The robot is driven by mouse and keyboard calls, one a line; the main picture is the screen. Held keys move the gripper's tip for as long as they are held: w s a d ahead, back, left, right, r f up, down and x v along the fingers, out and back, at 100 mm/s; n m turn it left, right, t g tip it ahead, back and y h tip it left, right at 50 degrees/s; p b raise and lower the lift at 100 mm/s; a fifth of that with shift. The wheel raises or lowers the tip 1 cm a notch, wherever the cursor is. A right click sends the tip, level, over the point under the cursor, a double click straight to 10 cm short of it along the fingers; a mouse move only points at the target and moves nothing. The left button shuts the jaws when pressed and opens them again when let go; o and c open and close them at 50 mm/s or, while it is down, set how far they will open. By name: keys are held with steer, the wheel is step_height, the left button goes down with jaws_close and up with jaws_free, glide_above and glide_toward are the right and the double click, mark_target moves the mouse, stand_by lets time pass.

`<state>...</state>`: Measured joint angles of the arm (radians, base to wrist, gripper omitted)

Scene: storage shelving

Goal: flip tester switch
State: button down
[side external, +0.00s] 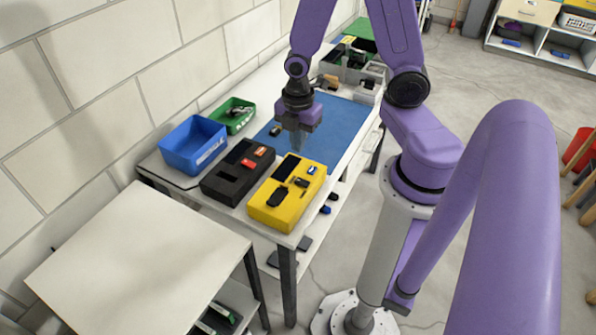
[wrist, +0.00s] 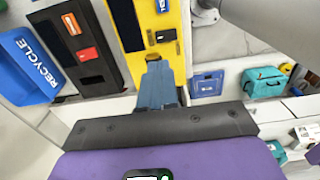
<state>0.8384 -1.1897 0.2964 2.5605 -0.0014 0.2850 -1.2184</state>
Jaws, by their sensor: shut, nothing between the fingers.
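A yellow box (side external: 268,215) lies on the near part of the workbench, with a dark window, small black parts and a blue piece (side external: 312,170) on top. A black box (side external: 228,187) with a red switch-like piece (side external: 248,164) and an orange one (side external: 260,151) lies left of it. I cannot tell which box is the tester. My gripper (side external: 298,146) is shut and empty, pointing down just beyond the boxes. In the wrist view its closed fingertips (wrist: 153,60) overlap the lower edge of the yellow box (wrist: 147,22), below a black slot; contact cannot be told.
A blue bin (side external: 192,148) marked RECYCLE in the wrist view (wrist: 30,65) and a green bin (side external: 232,115) stand by the wall. A blue mat (side external: 340,125) lies beneath and beyond my gripper. Grey bins (side external: 352,70) stand at the far end. A bare white table (side external: 135,260) is nearer.

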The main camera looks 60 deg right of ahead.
mark_target(298, 180)
steer(key=shift+f, duration=5.3)
steer(key=shift+f, duration=0.15)
steer(key=shift+s+r, duration=0.25)
steer(key=shift+s, duration=0.5)
step_height(298, 180, up, 14)
steer(key=w, duration=0.2)
